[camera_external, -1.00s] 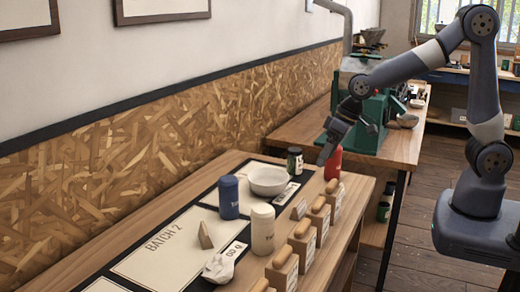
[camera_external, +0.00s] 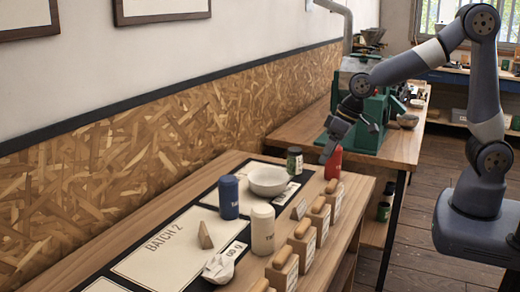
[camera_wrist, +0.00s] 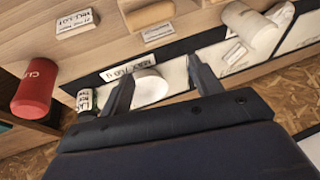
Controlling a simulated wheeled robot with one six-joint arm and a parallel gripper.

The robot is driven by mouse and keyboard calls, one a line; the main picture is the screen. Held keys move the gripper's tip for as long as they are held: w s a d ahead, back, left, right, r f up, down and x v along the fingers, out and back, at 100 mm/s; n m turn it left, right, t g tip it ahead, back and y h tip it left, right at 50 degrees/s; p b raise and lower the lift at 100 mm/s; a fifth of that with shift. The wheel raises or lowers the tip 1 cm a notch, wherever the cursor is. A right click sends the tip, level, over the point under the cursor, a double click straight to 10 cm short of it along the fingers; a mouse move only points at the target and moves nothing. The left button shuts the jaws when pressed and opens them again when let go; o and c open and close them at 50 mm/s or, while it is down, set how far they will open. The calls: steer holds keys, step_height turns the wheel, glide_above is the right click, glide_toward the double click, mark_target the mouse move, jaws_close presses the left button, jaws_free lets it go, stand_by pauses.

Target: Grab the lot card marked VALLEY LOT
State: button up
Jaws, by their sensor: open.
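A small white card (camera_external: 300,209) stands on the bare wood near the table's front edge, left of the wooden-topped blocks. In the wrist view this card (camera_wrist: 78,22) is at the upper left, with dark lettering too blurred to read surely as VALLEY LOT. A tan wedge-shaped card (camera_external: 206,235) stands on the BATCH 2 panel, its face unreadable. My gripper (camera_external: 325,158) is above the far end of the table, apart from both cards. In the wrist view my gripper (camera_wrist: 158,70) is open, its fingers apart and empty, with a bowl behind them.
A red bottle (camera_external: 333,163), dark jar (camera_external: 295,160), white bowl (camera_external: 268,180), blue canister (camera_external: 228,197) and white canister (camera_external: 262,228) stand around the card. Wooden-topped blocks (camera_external: 318,212) line the front edge. A crumpled white bag (camera_external: 218,267) lies nearer.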

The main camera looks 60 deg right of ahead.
steer(key=c, duration=0.3)
steer(key=shift+r, duration=0.1)
